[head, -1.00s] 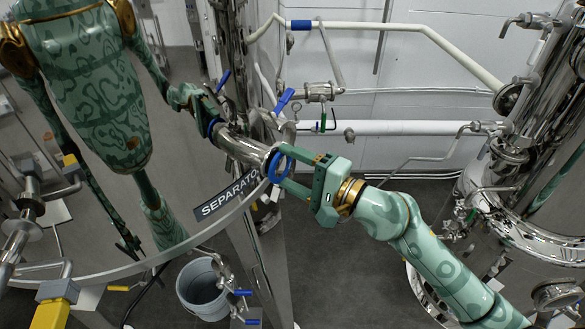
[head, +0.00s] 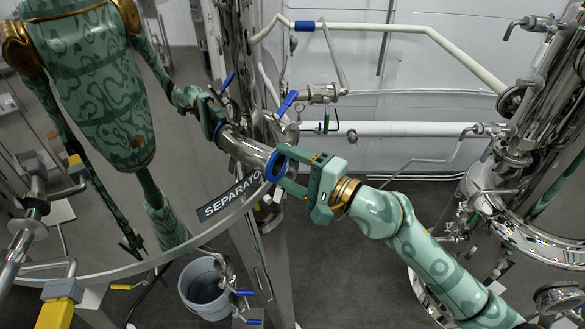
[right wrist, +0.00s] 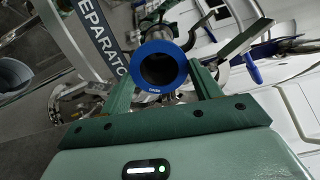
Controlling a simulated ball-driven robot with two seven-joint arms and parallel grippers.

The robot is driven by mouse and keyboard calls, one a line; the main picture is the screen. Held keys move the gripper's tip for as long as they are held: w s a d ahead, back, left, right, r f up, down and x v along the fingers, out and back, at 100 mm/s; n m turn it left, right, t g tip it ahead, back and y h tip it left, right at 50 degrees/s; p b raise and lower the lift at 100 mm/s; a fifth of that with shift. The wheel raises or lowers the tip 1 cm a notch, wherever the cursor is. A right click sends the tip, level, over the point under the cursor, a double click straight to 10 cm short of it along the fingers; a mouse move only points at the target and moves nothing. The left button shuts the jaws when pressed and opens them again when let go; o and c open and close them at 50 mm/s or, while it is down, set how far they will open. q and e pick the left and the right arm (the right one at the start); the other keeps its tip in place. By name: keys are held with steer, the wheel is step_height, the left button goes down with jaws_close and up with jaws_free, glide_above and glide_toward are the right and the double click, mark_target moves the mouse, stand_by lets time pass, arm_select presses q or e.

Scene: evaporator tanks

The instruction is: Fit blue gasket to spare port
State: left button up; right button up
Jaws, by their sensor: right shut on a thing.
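The blue gasket (head: 270,169) is a ring in my right gripper (head: 281,165), which is shut on it. The spare port (head: 246,151) is a short steel pipe on the polished separator tank, to the left of the gasket. The ring stands upright at the pipe's open end; whether it touches the port face I cannot tell. In the right wrist view the gasket (right wrist: 139,66) faces me between the two fingers of the right gripper (right wrist: 162,88), with the port behind it and dark inside its hole. My left gripper is not seen.
The tank wall (head: 200,170) mirrors my body and arm. A SEPARATOR label (head: 228,195) is below the port. A blue-handled valve (head: 288,102) is close above. A grey bucket (head: 203,287) stands on the floor below. A steel tank (head: 545,215) is at right.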

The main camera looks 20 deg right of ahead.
steer(key=shift+w+a, duration=0.15)
steer(key=shift+w, duration=0.05)
steer(key=o, duration=1)
steer(key=b+v, duration=0.1)
steer(key=v, duration=0.5)
